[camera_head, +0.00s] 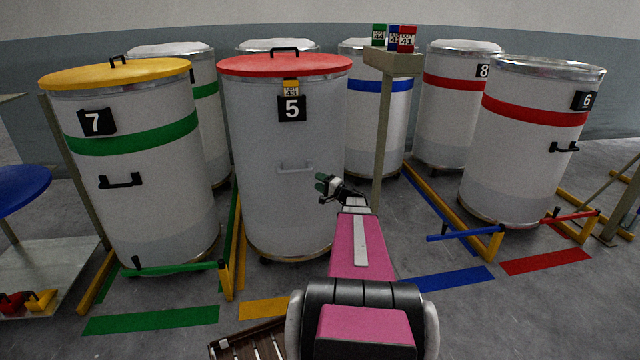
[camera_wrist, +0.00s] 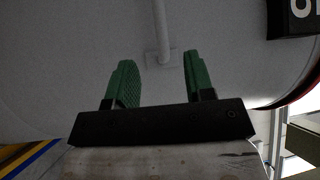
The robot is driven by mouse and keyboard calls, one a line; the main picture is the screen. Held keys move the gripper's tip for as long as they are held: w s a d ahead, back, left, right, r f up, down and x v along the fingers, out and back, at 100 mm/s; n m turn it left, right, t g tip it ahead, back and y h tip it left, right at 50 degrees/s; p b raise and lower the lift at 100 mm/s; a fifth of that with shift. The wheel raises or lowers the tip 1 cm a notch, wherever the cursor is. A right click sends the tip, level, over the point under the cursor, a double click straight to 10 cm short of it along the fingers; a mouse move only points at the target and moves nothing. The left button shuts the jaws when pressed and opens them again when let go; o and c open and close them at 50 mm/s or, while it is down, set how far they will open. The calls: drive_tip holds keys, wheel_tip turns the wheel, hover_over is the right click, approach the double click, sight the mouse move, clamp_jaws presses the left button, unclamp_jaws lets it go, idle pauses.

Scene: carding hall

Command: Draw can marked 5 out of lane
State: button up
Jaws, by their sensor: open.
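The can marked 5 (camera_head: 260,205) stands upright in the middle of the head view, white-grey with a red lid (camera_head: 285,64) and a black number plate (camera_head: 291,108). Its pale grey handle (camera_head: 295,168) is on the front, below the plate. My gripper (camera_head: 323,184) is open at the can's front right, close to the handle. In the wrist view my gripper (camera_wrist: 158,68) has its green fingers spread, with the handle (camera_wrist: 163,42) appearing between them. I cannot tell whether either finger touches it.
Can 7 (camera_head: 150,185) with a yellow lid stands left, behind a green bar (camera_head: 170,269). A post with a shelf (camera_head: 393,62) holding small tins stands right of can 5. A blue bar (camera_head: 465,236) lies farther right. A slatted wooden piece (camera_head: 250,342) lies at the front.

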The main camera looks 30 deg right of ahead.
sight(300, 170)
drive_tip(key=x, duration=1)
drive_tip(key=shift+w+a, duration=0.2)
drive_tip(key=shift+w, duration=0.15)
clamp_jaws()
idle(1.2)
